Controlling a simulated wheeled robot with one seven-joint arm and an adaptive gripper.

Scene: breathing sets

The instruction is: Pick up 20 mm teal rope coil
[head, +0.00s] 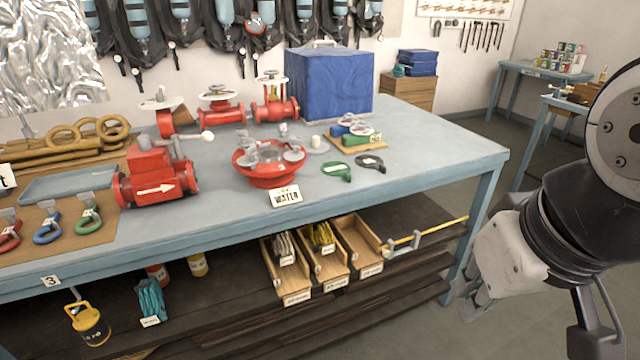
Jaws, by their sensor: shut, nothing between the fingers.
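A teal bundle with a white tag (151,298), which looks like the rope coil, sits on the dark lower shelf at the lower left. Its tag is too small to read. A smaller teal item (398,71) is by the blue cases at the back; I cannot tell what it is. My gripper (472,308) is at the right, beside the table's front right leg and far from the teal bundle. Its fingers point downward, are partly hidden by its pale body, and are shut on nothing.
The blue workbench (440,150) holds red valves (158,180), a red bowl (268,170) and a blue box (330,85). On the shelf, a yellow weight (90,325) stands left of the teal bundle and wooden bins (290,285) stand right. Floor at right is clear.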

